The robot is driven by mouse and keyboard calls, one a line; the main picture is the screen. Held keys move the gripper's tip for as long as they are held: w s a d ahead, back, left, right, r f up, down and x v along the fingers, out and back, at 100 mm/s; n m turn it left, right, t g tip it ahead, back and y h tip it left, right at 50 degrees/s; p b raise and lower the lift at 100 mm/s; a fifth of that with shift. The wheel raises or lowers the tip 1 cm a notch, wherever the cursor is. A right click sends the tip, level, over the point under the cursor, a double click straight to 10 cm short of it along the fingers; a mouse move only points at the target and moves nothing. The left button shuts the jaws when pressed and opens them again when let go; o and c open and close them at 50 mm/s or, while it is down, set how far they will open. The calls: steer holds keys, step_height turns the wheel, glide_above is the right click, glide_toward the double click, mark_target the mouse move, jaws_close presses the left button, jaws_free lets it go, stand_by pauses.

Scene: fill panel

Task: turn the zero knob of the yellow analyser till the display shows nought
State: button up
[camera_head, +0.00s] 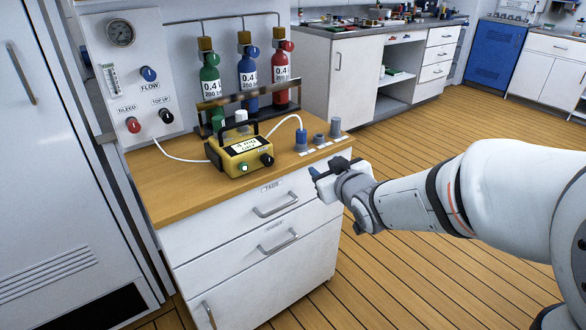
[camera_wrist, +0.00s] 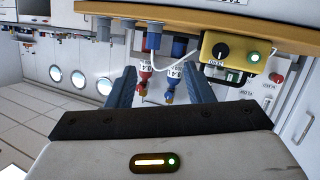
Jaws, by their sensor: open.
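The yellow analyser (camera_head: 228,164) stands on the wooden worktop, with a dark carrying handle over it. Its display (camera_head: 246,146) faces up, but the reading is too small to tell for sure. The black zero knob (camera_head: 267,160) is at the right of its front, beside a lit green button (camera_head: 244,168). My gripper (camera_head: 326,170) is open and empty, right of the analyser and apart from it, off the worktop's front edge. In the wrist view the scene is upside down; the knob (camera_wrist: 221,52) is right of my gripper (camera_wrist: 160,76).
Gas bottles (camera_head: 248,75) are racked behind. A white hose (camera_head: 180,158) runs left to a panel (camera_head: 130,85) with knobs. Drawers with handles (camera_head: 275,206) lie below; the floor at right is clear.

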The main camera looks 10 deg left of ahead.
mark_target(269, 162)
steer(key=w+a+f+n+y+b, duration=0.1)
steer(key=a+y, duration=0.1)
steer(key=a, duration=0.3)
steer(key=w+a+f+n+y+b, duration=0.1)
steer(key=a+b, duration=0.1)
steer(key=a, duration=0.3)
steer(key=w+a+f+n+y+b, duration=0.1)
steer(key=w+a+y+b, duration=0.1)
steer(key=a, duration=0.2)
steer(key=shift+a+f+y, duration=0.3)
steer(key=shift+a, duration=0.1)
steer(key=c, duration=1)
steer(key=shift+m+p, duration=0.6)
steer(key=shift+m, duration=1.4)
steer(key=o, duration=1)
